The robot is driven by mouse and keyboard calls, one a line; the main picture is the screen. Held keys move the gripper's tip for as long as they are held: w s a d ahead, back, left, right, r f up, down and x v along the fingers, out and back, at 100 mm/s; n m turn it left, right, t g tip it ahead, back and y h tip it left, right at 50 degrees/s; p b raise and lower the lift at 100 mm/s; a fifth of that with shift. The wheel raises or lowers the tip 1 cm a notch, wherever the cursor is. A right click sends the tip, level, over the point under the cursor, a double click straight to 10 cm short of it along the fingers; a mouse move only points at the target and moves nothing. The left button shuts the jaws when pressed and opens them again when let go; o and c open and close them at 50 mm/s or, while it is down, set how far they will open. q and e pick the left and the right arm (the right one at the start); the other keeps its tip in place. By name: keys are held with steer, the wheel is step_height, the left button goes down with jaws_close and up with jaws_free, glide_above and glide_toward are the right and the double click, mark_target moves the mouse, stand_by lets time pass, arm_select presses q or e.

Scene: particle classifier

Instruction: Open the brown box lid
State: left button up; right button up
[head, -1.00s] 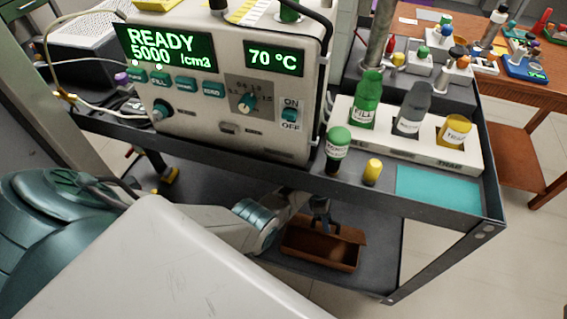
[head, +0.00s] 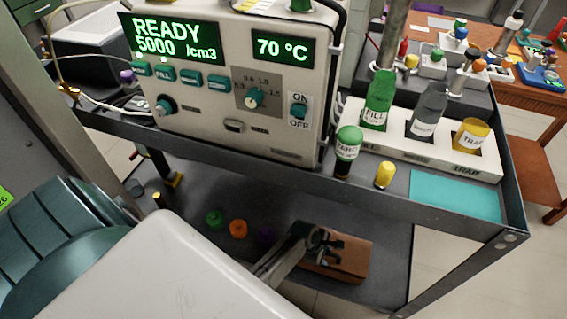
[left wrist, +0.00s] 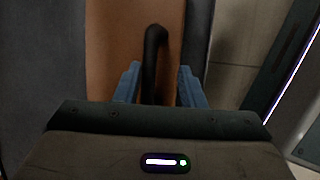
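The brown box (head: 352,262) sits on the lower shelf of the cart, partly hidden behind my left gripper (head: 326,246). In the left wrist view, its brown surface (left wrist: 118,40) fills the middle, with a curved black handle (left wrist: 153,50) standing out from it. The blue fingers of my left gripper (left wrist: 157,88) are apart, one on each side of the handle, with gaps visible. Whether the lid is raised at all is not clear from the head view. My right gripper is not in view.
The lower shelf (head: 385,235) also holds green (head: 214,218), orange (head: 238,228) and purple caps. The upper shelf above carries a machine (head: 225,75), a white bottle rack (head: 420,150), a green-capped bottle (head: 347,152) and a yellow cap (head: 385,174).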

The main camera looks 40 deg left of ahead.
arm_select(q)
steer(key=p+v, duration=0.2)
steer(key=v, duration=0.7)
steer(key=s+a+f+m+y+p, duration=0.2)
steer(key=s+a+f+m+p, duration=0.2)
steer(key=s+f+m, duration=0.3)
steer(key=shift+s+a+f+g, duration=0.4)
steer(key=shift+s+a+f, duration=0.15)
steer(key=shift+s+f, duration=1.15)
steer(key=shift+w, duration=0.1)
